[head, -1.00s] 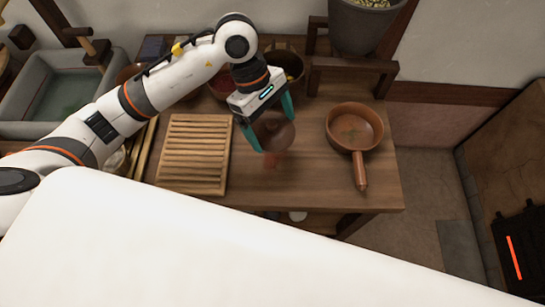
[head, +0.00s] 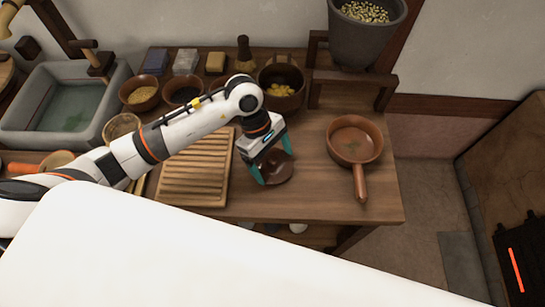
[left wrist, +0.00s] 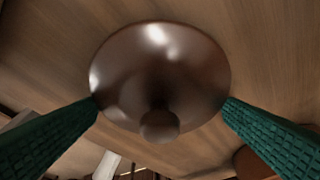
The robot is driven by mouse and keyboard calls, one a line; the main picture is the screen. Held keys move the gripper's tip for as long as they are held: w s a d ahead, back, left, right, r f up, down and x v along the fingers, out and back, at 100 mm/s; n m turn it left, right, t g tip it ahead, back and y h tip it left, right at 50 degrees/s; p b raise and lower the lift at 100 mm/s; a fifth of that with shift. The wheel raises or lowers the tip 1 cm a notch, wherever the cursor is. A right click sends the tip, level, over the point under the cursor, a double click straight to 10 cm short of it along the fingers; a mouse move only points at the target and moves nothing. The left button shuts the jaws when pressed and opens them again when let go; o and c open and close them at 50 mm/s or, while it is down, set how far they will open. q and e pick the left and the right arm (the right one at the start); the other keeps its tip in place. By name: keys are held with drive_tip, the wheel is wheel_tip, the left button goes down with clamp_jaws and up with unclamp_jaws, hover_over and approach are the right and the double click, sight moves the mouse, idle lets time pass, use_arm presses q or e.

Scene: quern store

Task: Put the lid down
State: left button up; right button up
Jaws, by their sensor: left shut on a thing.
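The lid is a round, shiny brown disc with a small knob (left wrist: 160,125). In the head view the lid (head: 279,173) is low over the wooden table, between the slatted board and the handled pan. My left gripper (head: 272,164) is shut on the lid, with one teal finger at each side of its rim. In the left wrist view the lid (left wrist: 160,65) fills the space between the two green fingers, its knob towards the camera. I cannot tell whether its underside touches the table. My right gripper is in neither view.
A slatted wooden board (head: 195,178) lies left of the lid. A brown handled pan (head: 354,141) stands to the right. Several bowls, such as one with yellow pieces (head: 281,89), line the back. The wooden table (head: 310,195) is bare around the lid and towards its front edge.

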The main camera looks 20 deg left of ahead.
use_arm(q)
drive_tip(key=shift+f, duration=0.2)
drive_tip(key=o, duration=0.7)
drive_tip(key=shift+r, duration=0.1)
drive_tip(key=shift+r, duration=0.1)
drive_tip(key=shift+a+r, duration=0.1)
drive_tip(key=shift+r, duration=0.15)
drive_tip(key=v, duration=1.1)
drive_tip(key=shift+w+a+r, duration=0.1)
drive_tip(key=shift+a+r, duration=0.15)
